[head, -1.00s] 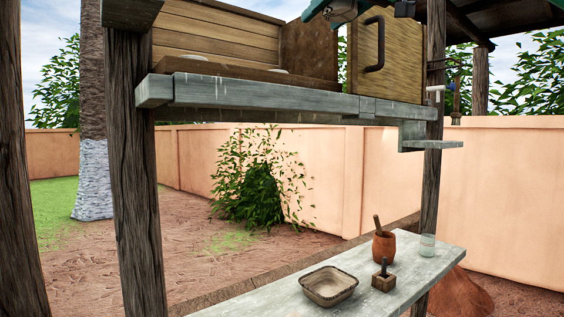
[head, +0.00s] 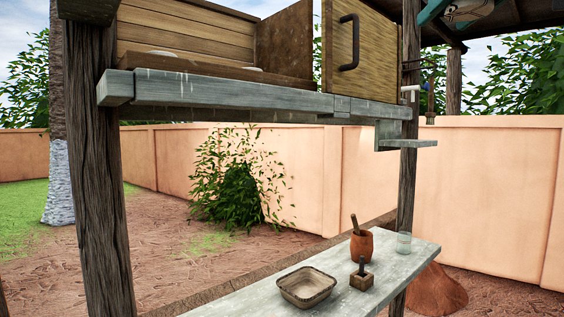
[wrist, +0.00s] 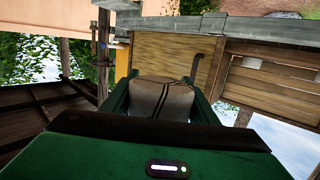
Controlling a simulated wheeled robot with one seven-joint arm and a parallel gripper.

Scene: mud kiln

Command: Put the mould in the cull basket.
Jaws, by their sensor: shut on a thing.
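My gripper (wrist: 162,100) has dark green fingers and is shut on a grey-brown piece with dark lines, which I take to be the mould (wrist: 158,98). Much of the mould is hidden by the gripper. In the head view, part of my gripper and the mould (head: 466,10) show at the top right edge, high above the lower bench and to the right of the wooden door. A shallow, light brown basket (head: 307,298), which I take to be the cull basket, sits upright on the lower bench. Its inside looks empty.
A grey shelf (head: 230,95) with a wooden door (head: 365,50) hangs above. Dark posts (head: 97,170) flank the bench.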

